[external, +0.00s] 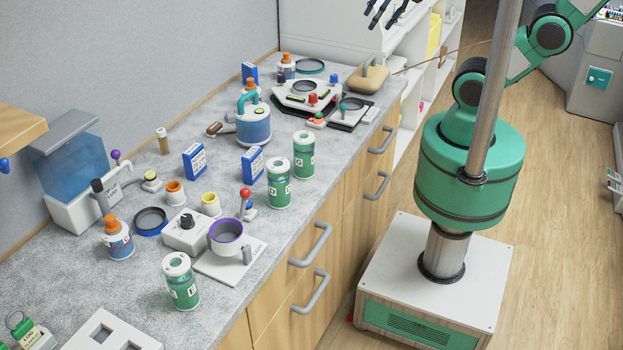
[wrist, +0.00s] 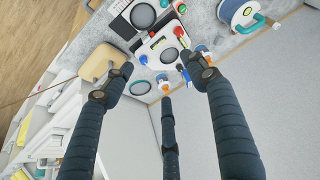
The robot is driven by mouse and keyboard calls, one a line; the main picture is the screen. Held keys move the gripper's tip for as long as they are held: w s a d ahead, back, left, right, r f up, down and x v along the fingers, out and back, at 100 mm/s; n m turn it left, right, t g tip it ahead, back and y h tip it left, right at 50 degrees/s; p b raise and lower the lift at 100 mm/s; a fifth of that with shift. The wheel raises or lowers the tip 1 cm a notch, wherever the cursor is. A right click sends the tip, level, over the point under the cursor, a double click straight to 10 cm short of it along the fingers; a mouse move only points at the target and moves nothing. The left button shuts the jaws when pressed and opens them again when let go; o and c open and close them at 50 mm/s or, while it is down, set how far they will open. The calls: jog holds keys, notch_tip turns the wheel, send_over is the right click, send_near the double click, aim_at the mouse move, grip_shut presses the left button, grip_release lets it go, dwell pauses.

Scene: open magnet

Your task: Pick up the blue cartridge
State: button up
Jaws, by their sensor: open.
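Three blue boxes with white labels stand upright on the grey counter: a left box (external: 195,161), a middle box (external: 251,166) and a far box (external: 249,73) at the back. I cannot tell which one the task calls the cartridge. A small blue patch (wrist: 186,75) shows beside the right finger in the wrist view, partly hidden; it may be the far box. My gripper (external: 383,20) is at the top edge of the external view, above the counter's far end, apart from everything. In the wrist view my gripper (wrist: 160,75) has its dark fingers spread, with nothing held.
A blue canister (external: 253,126) with a teal handle stands between the boxes. Orange-capped bottles, a white instrument (external: 306,97) and a tan bag-like object (external: 368,77) crowd the far end. Green-white canisters (external: 278,183) line the front edge. White shelves (external: 410,75) stand beyond.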

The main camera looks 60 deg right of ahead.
jog(key=w+a+r+n+g+p, duration=0.1)
jog(key=w+a+r+n+p, duration=0.2)
jog(key=w+a, duration=0.35)
jog(key=w+a+r+n+g+p, duration=0.1)
jog(key=w+a+r+n+p, duration=0.2)
jog(key=w, duration=0.6)
jog(key=n+g+p, duration=0.3)
jog(key=n+p, duration=0.9)
jog(key=p, duration=0.4)
send_over(204, 152)
notch_tip(204, 152, down, 20)
jog(key=f, duration=0.1)
jog(key=shift+d+r, duration=0.1)
jog(key=shift+r, duration=0.2)
jog(key=shift+f, duration=0.1)
jog(key=shift+f+p, duration=0.65)
jog(key=shift+f, duration=3.55)
